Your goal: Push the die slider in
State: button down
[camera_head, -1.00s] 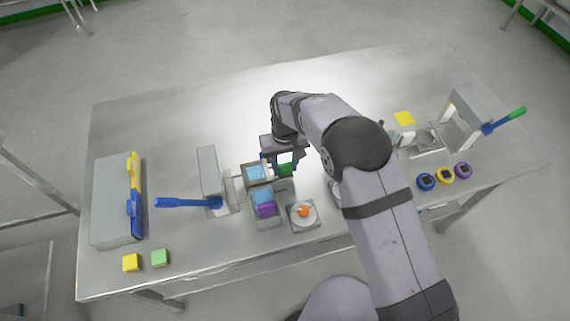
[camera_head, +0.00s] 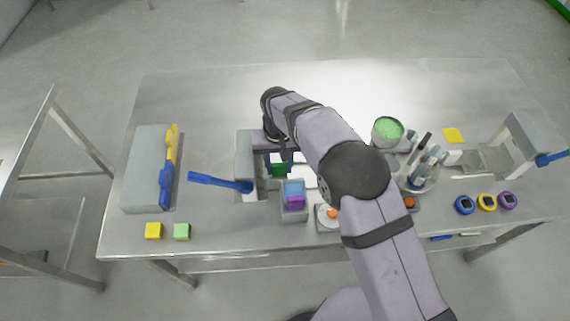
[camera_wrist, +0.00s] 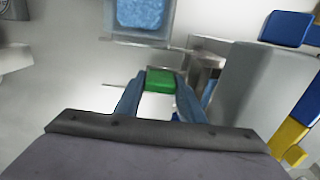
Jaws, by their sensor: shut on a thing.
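My gripper (camera_head: 279,166) points down, just right of the grey press with the blue lever (camera_head: 220,182). Its fingers are shut on a small green block (camera_wrist: 160,78), which also shows in the head view (camera_head: 279,171). The block looks like the die slider's handle, though the joint between them is not clear. Metal parts of the die slider (camera_wrist: 205,68) show between the block and the press post (camera_wrist: 262,85). A bit of blue (camera_wrist: 208,92) shows close beside the post. My arm hides much of the slider in the head view.
A bin with blue and purple contents (camera_head: 293,197) stands close in front of my gripper. An orange-button box (camera_head: 328,217) is right of it. A grey box with blue and yellow tools (camera_head: 146,165) lies left. A green-filled bowl (camera_head: 387,131) stands right.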

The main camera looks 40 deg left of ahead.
jog(key=shift+s+a+r, duration=0.1)
jog(key=shift+s+a, duration=0.05)
jog(key=shift+a, duration=0.05)
jog(key=c, duration=1.4)
grip_release()
jog(key=shift+s, duration=0.1)
jog(key=shift+c, duration=0.2)
jog(key=shift+r+b, duration=1.1)
jog(key=shift+r, duration=2.55)
